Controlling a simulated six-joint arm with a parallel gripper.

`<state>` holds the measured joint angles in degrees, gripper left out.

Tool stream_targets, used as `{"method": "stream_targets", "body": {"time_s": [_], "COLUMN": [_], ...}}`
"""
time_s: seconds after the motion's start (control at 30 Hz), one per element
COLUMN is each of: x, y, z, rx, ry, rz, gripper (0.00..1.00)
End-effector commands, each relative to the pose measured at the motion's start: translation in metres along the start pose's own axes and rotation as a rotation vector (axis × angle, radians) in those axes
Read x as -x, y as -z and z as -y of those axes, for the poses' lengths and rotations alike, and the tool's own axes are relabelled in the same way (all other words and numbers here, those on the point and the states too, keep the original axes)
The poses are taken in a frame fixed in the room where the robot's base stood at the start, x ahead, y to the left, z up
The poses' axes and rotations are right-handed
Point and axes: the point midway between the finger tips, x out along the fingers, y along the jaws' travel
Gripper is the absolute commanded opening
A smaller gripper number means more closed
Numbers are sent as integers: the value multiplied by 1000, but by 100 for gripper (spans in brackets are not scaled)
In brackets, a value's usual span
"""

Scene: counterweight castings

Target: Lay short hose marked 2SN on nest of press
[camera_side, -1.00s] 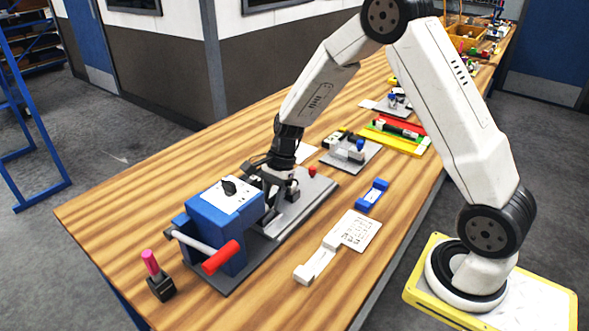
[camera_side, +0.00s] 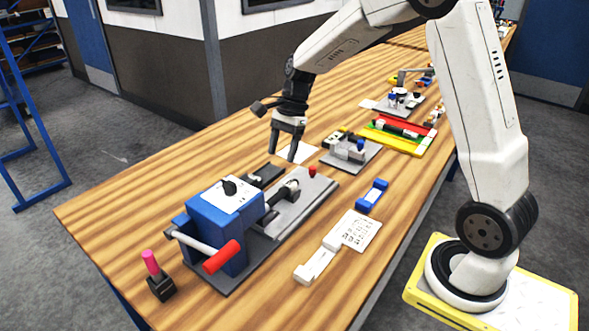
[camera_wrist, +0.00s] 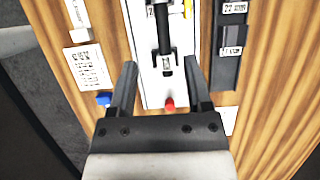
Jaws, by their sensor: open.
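A short black hose (camera_side: 287,192) lies along the grey bed of the blue press (camera_side: 222,215), at the nest. In the wrist view the hose (camera_wrist: 162,32) shows lengthwise on the pale bed. A small white label (camera_wrist: 167,65) is at its near end; I cannot read it surely. My gripper (camera_side: 285,158) is open and empty, raised above the table just behind the press bed, apart from the hose. Its two fingers (camera_wrist: 158,85) show in the wrist view, spread, with the bed's red knob (camera_wrist: 169,104) between them.
A dark labelled holder (camera_side: 262,176) lies beside the press, also in the wrist view (camera_wrist: 216,75). A blue block (camera_side: 372,195) and white printed card (camera_side: 355,231) lie on the other side. A grey fixture (camera_side: 350,154) and a red-yellow-green tray (camera_side: 397,135) stand beyond.

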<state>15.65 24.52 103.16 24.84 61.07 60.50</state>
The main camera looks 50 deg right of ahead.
Motion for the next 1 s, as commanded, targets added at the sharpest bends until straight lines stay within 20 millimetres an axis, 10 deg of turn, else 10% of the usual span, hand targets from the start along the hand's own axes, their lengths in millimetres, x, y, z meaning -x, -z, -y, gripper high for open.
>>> {"method": "stream_targets", "body": {"time_s": [0.73, 1.0], "x": [1, -15], "y": [-1, -8], "z": [-3, -30], "rx": [22, 291], "ry": [0, -4], "rz": [-10, -116], "gripper": [64, 64]}}
